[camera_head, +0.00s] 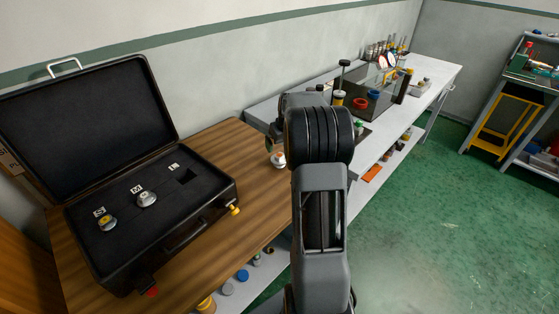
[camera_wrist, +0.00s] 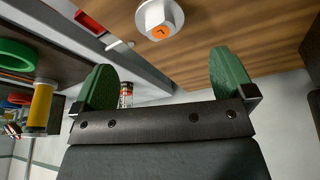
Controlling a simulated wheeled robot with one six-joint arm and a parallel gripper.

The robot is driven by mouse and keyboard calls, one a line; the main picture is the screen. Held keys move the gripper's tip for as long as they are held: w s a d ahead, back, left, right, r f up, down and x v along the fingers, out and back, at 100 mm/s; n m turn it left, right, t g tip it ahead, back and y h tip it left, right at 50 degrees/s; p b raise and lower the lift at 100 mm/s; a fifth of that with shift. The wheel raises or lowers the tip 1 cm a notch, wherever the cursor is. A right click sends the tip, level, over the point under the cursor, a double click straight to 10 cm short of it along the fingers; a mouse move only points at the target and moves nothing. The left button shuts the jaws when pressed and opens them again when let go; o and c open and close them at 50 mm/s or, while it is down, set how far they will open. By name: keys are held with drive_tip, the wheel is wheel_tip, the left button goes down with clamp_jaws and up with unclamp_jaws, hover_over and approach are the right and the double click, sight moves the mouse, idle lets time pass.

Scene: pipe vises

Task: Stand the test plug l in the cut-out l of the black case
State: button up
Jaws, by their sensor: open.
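The black case (camera_head: 105,262) stands open on a wooden tabletop at the left of the head view. In the head view my arm hides most of the gripper.
Plugs fill the case's S (camera_head: 107,222) and M (camera_head: 147,199) cut-outs. The raised lid (camera_head: 90,115) stands behind them. A yellow latch (camera_head: 235,209) sticks out at the case's right corner. A grey workbench (camera_head: 432,88) with jars and tools runs behind my arm. Bare wood lies between case and plug.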

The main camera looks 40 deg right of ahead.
sight(279, 155)
drive_tip(key=shift+p+x, duration=0.6)
drive_tip(key=shift+x, duration=3.4)
drive_tip(key=c, duration=1.2)
